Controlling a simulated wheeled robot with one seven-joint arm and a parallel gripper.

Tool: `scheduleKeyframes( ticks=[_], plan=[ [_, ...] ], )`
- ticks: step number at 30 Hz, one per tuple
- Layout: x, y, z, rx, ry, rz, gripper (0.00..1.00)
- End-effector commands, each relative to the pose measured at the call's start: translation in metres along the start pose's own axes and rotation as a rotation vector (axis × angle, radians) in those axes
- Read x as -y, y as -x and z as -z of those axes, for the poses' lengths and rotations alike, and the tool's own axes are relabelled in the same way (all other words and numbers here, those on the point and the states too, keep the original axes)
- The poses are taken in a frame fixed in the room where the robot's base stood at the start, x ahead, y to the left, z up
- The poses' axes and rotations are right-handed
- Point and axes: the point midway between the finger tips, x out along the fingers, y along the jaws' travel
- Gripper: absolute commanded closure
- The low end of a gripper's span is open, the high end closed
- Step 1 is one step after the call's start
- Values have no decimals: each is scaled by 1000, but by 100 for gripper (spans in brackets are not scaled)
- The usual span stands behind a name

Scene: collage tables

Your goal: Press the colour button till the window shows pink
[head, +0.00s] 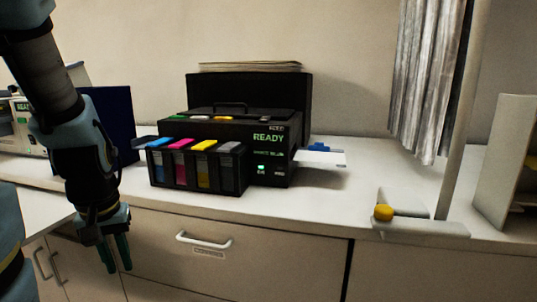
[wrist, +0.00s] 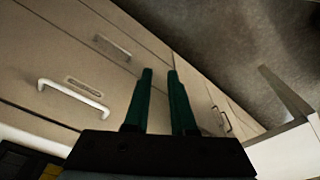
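A black printer (head: 243,128) stands on the counter, with a green READY sign (head: 268,138) on its front right. Below the sign are small green markings too small to read and a small pale green-white lit spot (head: 261,168). I cannot tell which mark is the colour button or which is the window, and I see no pink there. My gripper (head: 118,268) hangs at the left, in front of the counter's edge and apart from the printer. In the wrist view, my gripper (wrist: 160,72) has its two green fingers apart with nothing between them.
Blue, pink, yellow and grey ink tanks (head: 196,170) stick out at the printer's front left. A paper tray (head: 322,158) juts out at its right. A yellow knob (head: 383,212) sits by a pole at right. Drawers (head: 215,255) with handles lie below the counter.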

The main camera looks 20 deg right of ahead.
Motion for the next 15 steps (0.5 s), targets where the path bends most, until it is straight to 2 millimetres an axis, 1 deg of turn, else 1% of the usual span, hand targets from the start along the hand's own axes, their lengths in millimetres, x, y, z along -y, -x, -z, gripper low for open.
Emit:
scheduleKeyframes(
  ticks=[1, 4, 6, 15],
  plan=[
    [0, 0, 0, 0, 0, 0, 83],
    [0, 0, 0, 0, 0, 0, 94],
    [0, 0, 0, 0, 0, 0, 100],
    [0, 0, 0, 0, 0, 0, 100]
  ],
)
